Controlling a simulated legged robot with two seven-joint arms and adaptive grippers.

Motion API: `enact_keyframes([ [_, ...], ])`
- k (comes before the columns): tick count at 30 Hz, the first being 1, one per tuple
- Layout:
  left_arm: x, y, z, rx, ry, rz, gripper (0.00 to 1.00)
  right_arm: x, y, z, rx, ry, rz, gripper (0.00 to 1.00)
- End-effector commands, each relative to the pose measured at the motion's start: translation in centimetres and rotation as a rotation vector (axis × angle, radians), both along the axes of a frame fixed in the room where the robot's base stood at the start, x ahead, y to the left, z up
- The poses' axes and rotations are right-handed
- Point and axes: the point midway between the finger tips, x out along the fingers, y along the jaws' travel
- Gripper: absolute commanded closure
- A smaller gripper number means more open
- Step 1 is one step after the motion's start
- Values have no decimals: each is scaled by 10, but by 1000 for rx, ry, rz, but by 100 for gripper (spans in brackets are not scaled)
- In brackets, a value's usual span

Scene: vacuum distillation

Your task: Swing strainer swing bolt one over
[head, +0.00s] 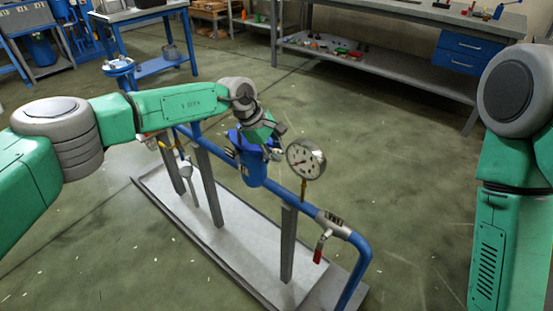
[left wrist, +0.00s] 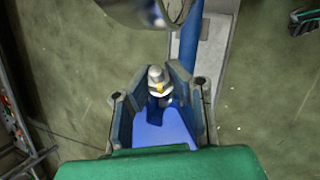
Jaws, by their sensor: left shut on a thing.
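The blue strainer (head: 253,171) sits in the blue pipe run, left of the gauge. My left gripper (head: 262,142) is at the strainer's top and covers much of its lid. In the left wrist view, a grey swing bolt (left wrist: 156,78) with a small yellow mark stands between the two fingers of my left gripper (left wrist: 157,98). The gripper is shut on it; the exact contact is hard to see.
A round pressure gauge (head: 306,158) stands close right of the strainer. A red-handled valve (head: 320,248) hangs farther along the blue pipe (head: 348,237). Grey posts hold the pipe above a pale tray (head: 235,255). A workbench (head: 400,18) stands at the back. Open floor surrounds the rig.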

Motion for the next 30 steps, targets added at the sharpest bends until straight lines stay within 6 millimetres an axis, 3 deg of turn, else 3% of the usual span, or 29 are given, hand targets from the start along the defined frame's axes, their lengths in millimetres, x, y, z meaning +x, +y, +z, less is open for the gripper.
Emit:
enact_keyframes([
  [1,1,-6,8,-14,-7,-3,100,0,0,1,0,0,0,71],
  [5,0,-7,8,-14,-7,-3,100,0,0,2,0,0,0,71],
  [7,0,-7,9,-14,-7,-3,74,0,0,2,0,0,0,71],
  [8,0,-7,8,-13,-6,-3,71,0,0,2,0,0,0,71],
  [20,0,1,10,-6,-2,-1,71,-3,0,2,0,-3,0,71],
  [30,-7,30,71,-6,-6,-2,71,-2,0,2,0,-4,0,71],
])
